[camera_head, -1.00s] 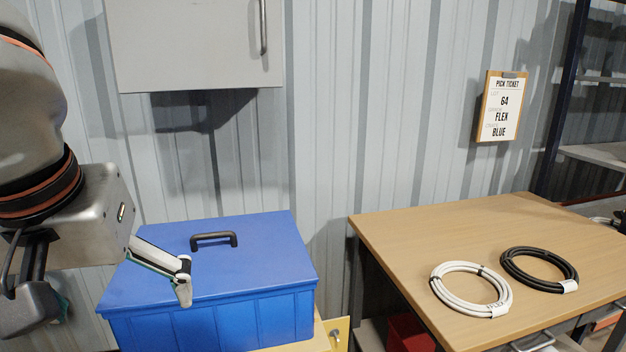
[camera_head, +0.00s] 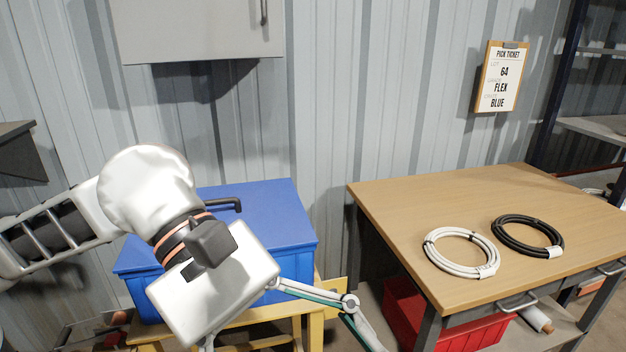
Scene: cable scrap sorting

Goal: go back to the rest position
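My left arm comes in from the left and its gripper (camera_head: 290,340) hangs in front of the blue box, pointing down. One finger reaches out far to the right and the other shows only as a stub below the palm, so it is spread open. The fingertips run toward or past the bottom edge, and I see nothing between the fingers. My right gripper is not in view.
A lidded blue box (camera_head: 268,213) stands on a yellow stand (camera_head: 313,318), partly hidden by my arm. A wooden table (camera_head: 400,200) bears a white cable coil (camera_head: 432,241) and a black cable coil (camera_head: 503,234). A red bin (camera_head: 400,302) sits below; a pick ticket (camera_head: 502,77) hangs behind.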

